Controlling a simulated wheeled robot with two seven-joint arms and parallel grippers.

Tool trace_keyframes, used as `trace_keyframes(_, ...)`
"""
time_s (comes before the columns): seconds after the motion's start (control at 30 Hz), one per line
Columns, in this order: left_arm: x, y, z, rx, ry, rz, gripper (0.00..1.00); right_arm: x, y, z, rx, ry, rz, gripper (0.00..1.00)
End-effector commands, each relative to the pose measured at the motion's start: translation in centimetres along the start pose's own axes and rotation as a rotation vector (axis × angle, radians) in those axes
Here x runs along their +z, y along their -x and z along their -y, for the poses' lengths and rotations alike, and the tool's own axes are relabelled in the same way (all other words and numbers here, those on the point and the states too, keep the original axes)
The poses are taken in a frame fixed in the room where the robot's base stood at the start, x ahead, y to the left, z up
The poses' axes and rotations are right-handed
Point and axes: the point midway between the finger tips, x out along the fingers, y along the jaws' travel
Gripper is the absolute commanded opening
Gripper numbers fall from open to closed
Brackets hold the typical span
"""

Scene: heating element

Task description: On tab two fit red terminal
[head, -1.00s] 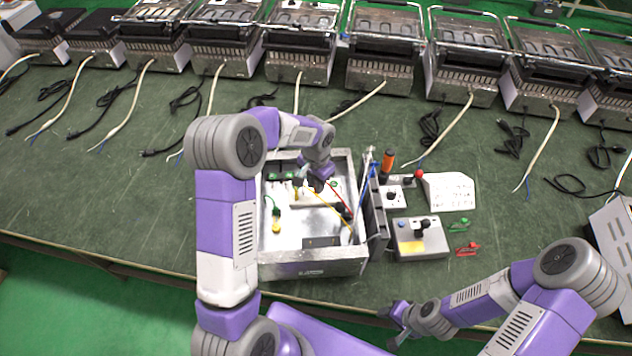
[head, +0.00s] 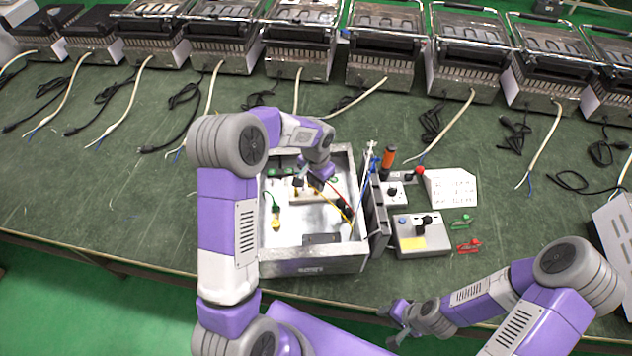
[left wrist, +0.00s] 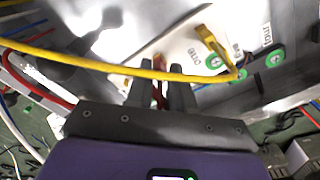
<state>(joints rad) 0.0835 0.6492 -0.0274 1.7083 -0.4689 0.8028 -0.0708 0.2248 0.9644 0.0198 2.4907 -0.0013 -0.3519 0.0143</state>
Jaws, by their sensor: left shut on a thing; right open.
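The open metal box (head: 310,266) stands mid-table, with a white tab plate (head: 290,196) inside it. My left gripper (head: 302,183) reaches down over this plate from the left. In the left wrist view its fingers (left wrist: 161,94) are shut on a small red piece (left wrist: 158,92), apparently the red terminal, mostly hidden between them. The plate (left wrist: 185,45) lies beyond, with the word "one" and round green tab marks (left wrist: 246,76). A yellow wire (left wrist: 90,64) crosses in front. I cannot tell whether the red piece touches a tab. My right gripper (head: 393,322) is open and empty at the table's front.
A red wire (left wrist: 35,88) runs at left in the wrist view. Several heaters line the back.

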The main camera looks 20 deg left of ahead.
Motion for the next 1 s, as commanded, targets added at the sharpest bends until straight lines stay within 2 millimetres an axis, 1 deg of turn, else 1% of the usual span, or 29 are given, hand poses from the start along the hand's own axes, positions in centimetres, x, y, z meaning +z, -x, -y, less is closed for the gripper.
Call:
trace_keyframes(0.1,0.0,-0.4,0.0,0.000,0.000,0.000,0.00,0.0,-0.2,-0.1,0.000,0.000,0.000,0.43)
trace_keyframes(0.13,0.0,-0.3,0.0,0.000,0.000,0.000,0.27,0.0,-0.2,-0.1,0.000,0.000,0.000,0.43)
trace_keyframes(0.3,0.0,-0.2,0.0,0.000,0.000,0.000,0.52,0.0,-0.1,-0.1,0.000,0.000,0.000,0.43)
trace_keyframes(0.57,0.0,-0.2,0.0,0.000,0.000,0.000,0.52,0.0,-0.1,-0.1,0.000,0.000,0.000,0.43)
trace_keyframes(0.67,-0.1,0.5,0.0,-0.001,0.000,-0.002,0.52,0.0,0.0,0.0,0.000,0.000,0.000,0.43)
trace_keyframes(1.0,-0.1,5.9,0.0,-0.001,-0.001,-0.003,0.52,0.1,1.3,0.5,0.000,0.000,0.000,0.43)
